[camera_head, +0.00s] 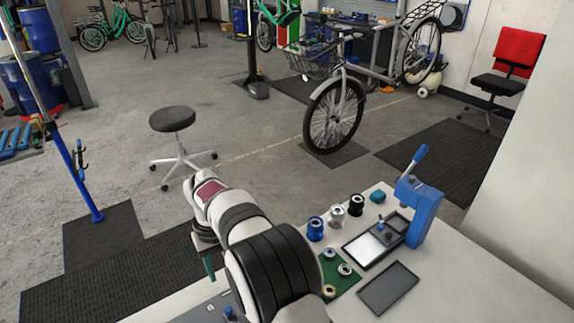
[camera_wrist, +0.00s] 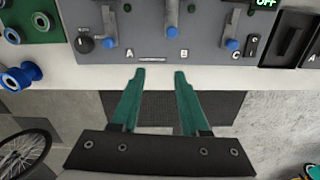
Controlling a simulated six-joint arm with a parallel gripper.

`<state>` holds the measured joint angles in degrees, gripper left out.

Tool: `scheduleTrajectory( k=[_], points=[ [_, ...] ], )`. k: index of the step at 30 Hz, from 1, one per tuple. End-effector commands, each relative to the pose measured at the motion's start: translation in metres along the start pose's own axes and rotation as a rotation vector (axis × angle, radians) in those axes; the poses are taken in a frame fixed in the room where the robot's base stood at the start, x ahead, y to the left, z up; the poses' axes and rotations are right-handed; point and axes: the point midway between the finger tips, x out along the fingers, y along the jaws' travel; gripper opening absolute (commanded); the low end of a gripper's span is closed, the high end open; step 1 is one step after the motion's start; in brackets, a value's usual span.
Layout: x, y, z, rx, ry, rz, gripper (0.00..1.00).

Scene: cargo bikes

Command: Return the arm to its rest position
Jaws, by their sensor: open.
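My gripper (camera_wrist: 160,75) is open in the wrist view, with two green fingers apart and nothing between them. Its fingertips show just below the front edge of a grey control panel (camera_wrist: 150,45), over the white bench edge; I cannot tell the height gap. In the head view my white and black arm reaches over the bench's left side. Only a bit of green finger (camera_head: 208,266) shows there, and the rest of the gripper is hidden behind the arm.
A blue lever press (camera_head: 425,215) stands on the white bench (camera_head: 500,290). Near it are blue (camera_head: 315,230), silver (camera_head: 336,218) and black spools (camera_head: 356,205), a dark plate (camera_head: 388,288) and a green mat with rings (camera_head: 345,284). A stool (camera_head: 172,120) and bicycle (camera_head: 335,115) stand beyond.

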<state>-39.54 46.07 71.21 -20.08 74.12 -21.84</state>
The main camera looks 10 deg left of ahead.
Motion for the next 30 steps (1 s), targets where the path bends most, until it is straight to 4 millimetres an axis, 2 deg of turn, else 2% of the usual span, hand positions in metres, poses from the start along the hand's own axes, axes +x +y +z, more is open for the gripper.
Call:
scheduleTrajectory(
  k=[1, 2, 3, 5, 6, 8, 9, 12, 13, 15, 18, 30],
  points=[
    [-0.027, 0.024, 0.019, 0.086, 0.007, -0.009, 0.45],
    [-0.044, 0.039, 0.037, 0.153, 0.008, -0.017, 0.45],
    [-0.067, 0.059, 0.067, 0.253, 0.008, -0.03, 0.45],
    [-0.096, 0.083, 0.121, 0.415, 0.008, -0.05, 0.45],
    [-0.111, 0.092, 0.161, 0.527, 0.008, -0.066, 0.45],
    [-0.124, 0.097, 0.219, 0.687, 0.008, -0.087, 0.45],
    [-0.127, 0.095, 0.255, 0.786, 0.008, -0.102, 0.45],
    [-0.12, 0.078, 0.323, 0.994, 0.009, -0.132, 0.45],
    [-0.116, 0.073, 0.338, 1.041, 0.009, -0.14, 0.45],
    [-0.107, 0.061, 0.362, 1.124, 0.008, -0.153, 0.45],
    [-0.099, 0.052, 0.377, 1.183, 0.007, -0.162, 0.45],
    [-0.098, 0.051, 0.379, 1.187, 0.005, -0.164, 0.45]
  ],
)
